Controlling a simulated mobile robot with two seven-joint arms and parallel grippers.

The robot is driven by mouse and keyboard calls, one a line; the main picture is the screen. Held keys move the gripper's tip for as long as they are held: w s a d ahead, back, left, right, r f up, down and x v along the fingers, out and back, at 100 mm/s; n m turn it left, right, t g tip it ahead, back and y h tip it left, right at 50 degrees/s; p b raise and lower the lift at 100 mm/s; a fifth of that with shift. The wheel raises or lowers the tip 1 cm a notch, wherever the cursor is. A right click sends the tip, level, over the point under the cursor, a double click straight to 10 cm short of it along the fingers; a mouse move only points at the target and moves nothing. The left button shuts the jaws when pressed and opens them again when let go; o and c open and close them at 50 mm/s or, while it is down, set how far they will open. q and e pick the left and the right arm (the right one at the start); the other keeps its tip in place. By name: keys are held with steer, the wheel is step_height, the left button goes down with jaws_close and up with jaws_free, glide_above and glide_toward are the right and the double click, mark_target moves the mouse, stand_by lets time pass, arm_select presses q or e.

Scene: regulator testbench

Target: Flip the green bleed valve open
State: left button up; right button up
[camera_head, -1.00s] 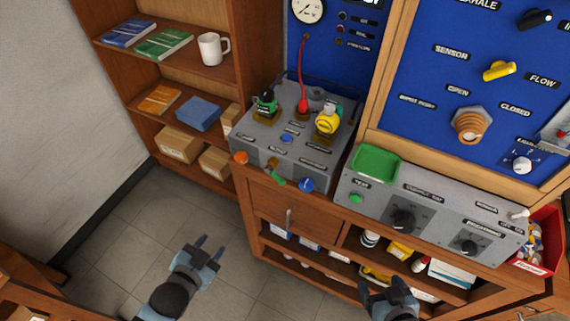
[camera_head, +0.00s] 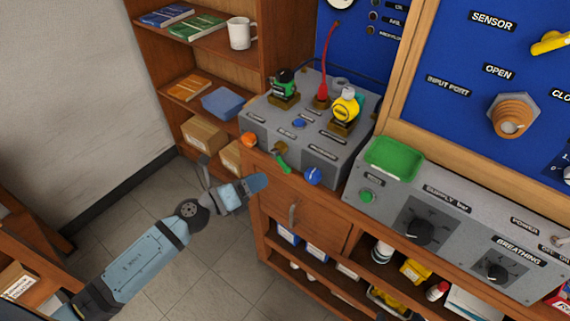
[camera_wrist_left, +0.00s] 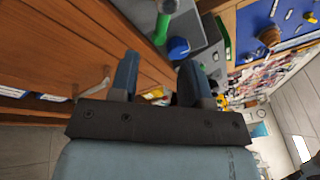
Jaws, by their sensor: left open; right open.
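The green bleed valve lever (camera_head: 282,164) is on the front face of the grey regulator box (camera_head: 258,121), slanting downward from a brass fitting, between an orange knob (camera_head: 249,139) and a blue knob (camera_head: 313,176). My left gripper (camera_head: 231,173) is open and empty, in front of the cabinet, to the left of and a little below the lever, apart from it. In the left wrist view my two fingers (camera_wrist_left: 159,65) are spread. A green handle (camera_wrist_left: 163,26) and a blue knob (camera_wrist_left: 178,48) show beyond them. My right gripper is not in view.
A green tray (camera_head: 395,158) sits on the grey control panel right of the box. A wooden shelf (camera_head: 178,85) with books and a mug stands at left. Floor space is free before the cabinet.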

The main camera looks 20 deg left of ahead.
mark_target(285, 166)
arm_select(q)
steer(key=p+x, duration=0.1)
steer(key=x, duration=0.7)
steer(key=shift+w+d, duration=0.15)
steer(key=shift+d, duration=0.1)
